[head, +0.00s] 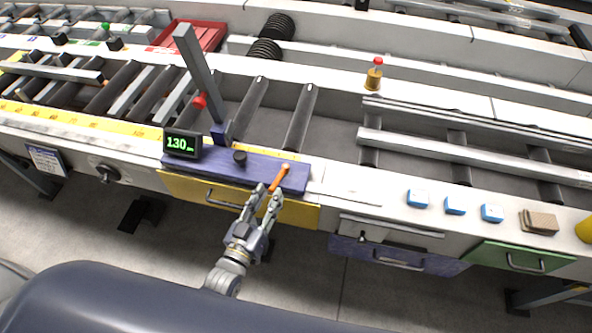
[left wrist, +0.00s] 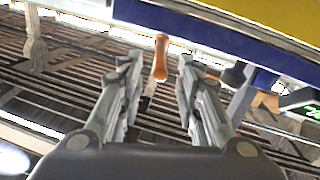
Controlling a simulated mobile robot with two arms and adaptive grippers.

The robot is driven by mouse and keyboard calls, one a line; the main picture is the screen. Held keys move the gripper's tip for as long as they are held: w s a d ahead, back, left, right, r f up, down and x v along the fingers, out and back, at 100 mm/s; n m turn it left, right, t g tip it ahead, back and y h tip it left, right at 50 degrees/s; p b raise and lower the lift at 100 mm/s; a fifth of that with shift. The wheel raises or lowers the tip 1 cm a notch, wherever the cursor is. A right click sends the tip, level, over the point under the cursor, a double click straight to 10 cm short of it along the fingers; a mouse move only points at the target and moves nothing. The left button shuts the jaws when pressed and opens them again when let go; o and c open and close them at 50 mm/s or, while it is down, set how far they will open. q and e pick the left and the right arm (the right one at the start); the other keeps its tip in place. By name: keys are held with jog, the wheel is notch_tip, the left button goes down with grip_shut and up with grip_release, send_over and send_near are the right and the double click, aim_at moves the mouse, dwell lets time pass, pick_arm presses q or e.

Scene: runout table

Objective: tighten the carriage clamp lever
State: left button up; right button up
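The clamp lever (head: 278,178) is a short orange handle at the right end of the blue carriage (head: 225,165), pointing toward me at a slant. In the left wrist view the orange lever (left wrist: 161,57) shows upright between the two fingers, near their tips, with a gap on each side. My left gripper (head: 269,196) is open at the lever's near end, and its fingers do not appear closed on it. The left wrist view shows the open fingers (left wrist: 157,85) too. My right gripper is not in view.
Blue blocks (head: 454,205) and a tan block (head: 538,222) lie on the ledge at right. Yellow (head: 190,189) and green (head: 490,257) drawers sit below.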

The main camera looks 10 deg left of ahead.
aim_at(284, 169)
pick_arm(q)
jog(key=w, duration=0.1)
jog(key=w+b, duration=0.1)
jog(key=w, duration=0.3)
jog(key=shift+w+d+f+b, duration=0.15)
jog(key=shift+d+f+b, duration=0.05)
jog(key=shift+d+b, duration=0.15)
jog(key=w, duration=0.1)
jog(key=w+d+b, duration=0.1)
jog(key=w, duration=0.1)
jog(key=shift+w, duration=0.5)
jog(key=shift+r, duration=0.1)
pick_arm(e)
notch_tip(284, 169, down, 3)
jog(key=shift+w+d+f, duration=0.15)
pick_arm(q)
jog(key=shift+c, duration=0.2)
